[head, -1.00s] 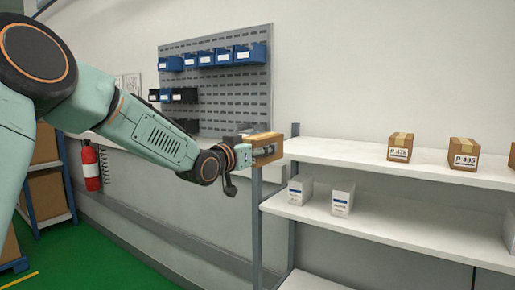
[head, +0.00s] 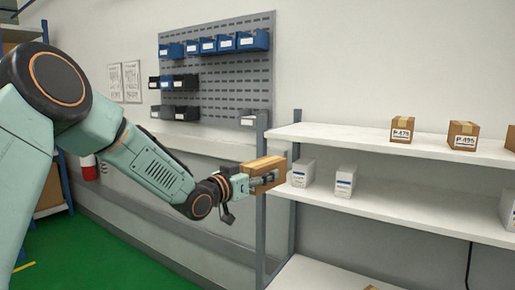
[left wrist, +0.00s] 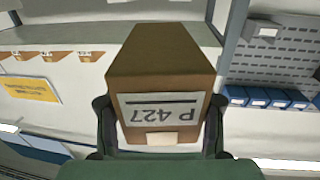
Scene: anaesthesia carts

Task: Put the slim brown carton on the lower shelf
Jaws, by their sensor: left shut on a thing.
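The slim brown carton (head: 265,164) is held in my left gripper (head: 268,180), at the left end of the shelf unit. In the left wrist view the carton (left wrist: 162,62) sits between both fingers, with a label reading P 427 that appears upside down. The lower shelf (head: 400,204) is a white board with two small white boxes near its left end. The carton is in front of the shelf unit's left post, at about the height of the lower shelf's boxes; whether it touches anything I cannot tell. My right gripper is not in view.
White boxes (head: 302,172) and (head: 346,181) stand on the lower shelf, with free room to their right. Brown cartons (head: 402,129) and (head: 463,135) stand on the upper shelf (head: 350,138). A pegboard with blue bins (head: 222,43) hangs behind.

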